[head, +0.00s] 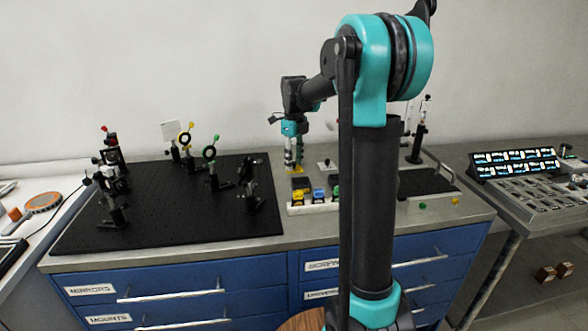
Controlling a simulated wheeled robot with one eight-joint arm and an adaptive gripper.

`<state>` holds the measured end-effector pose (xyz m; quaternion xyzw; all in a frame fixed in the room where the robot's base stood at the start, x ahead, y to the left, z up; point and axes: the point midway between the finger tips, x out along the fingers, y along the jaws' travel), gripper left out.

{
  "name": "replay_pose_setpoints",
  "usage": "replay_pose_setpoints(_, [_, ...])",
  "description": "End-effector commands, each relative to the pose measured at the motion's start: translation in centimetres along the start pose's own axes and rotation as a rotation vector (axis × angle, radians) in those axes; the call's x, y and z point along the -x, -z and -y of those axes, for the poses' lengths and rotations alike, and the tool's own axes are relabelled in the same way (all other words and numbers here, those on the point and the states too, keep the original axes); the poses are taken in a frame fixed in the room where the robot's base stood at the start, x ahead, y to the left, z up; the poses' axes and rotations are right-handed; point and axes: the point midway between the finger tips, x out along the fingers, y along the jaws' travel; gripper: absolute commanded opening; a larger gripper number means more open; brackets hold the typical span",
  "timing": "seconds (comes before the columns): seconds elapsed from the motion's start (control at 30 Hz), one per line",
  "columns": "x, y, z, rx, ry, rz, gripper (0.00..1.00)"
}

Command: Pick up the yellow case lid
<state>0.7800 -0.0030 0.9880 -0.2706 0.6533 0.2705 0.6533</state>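My gripper (291,164) points down over the back of the bench, right of the black breadboard. A small yellow piece (296,170) shows directly under its fingertips; it may be the yellow case lid. The picture is too small to tell whether the fingers touch it or are closed on it. In front of it, a yellow case (298,196) stands in a white rack (311,209) beside a blue case (319,193) and a green case (336,190). My arm hides part of the rack's right side.
The black breadboard (165,215) at left carries several upright optic mounts. A dark flat piece (301,184) lies between gripper and rack. At right are a black plate (425,183), a post mount (417,145) and a lit console (515,163).

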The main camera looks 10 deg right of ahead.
Motion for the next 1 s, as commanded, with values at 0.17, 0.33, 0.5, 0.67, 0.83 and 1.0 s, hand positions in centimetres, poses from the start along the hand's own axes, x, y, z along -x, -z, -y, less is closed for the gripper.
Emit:
replay_pose_setpoints(0.17, [0.0,0.0,0.0,0.0,0.0,0.0,0.2])
replay_pose_setpoints(0.33, [0.0,0.0,0.0,0.0,0.0,0.0,0.03])
replay_pose_setpoints(0.5, [0.0,0.0,0.0,0.0,0.0,0.0,0.03])
replay_pose_setpoints(0.67, [0.1,0.0,0.0,0.0,0.0,0.0,0.03])
replay_pose_setpoints(0.83, [0.8,0.0,0.0,0.0,0.0,0.0,0.03])
replay_pose_setpoints(1.0, [3.1,0.0,0.0,0.0,0.0,0.0,0.03])
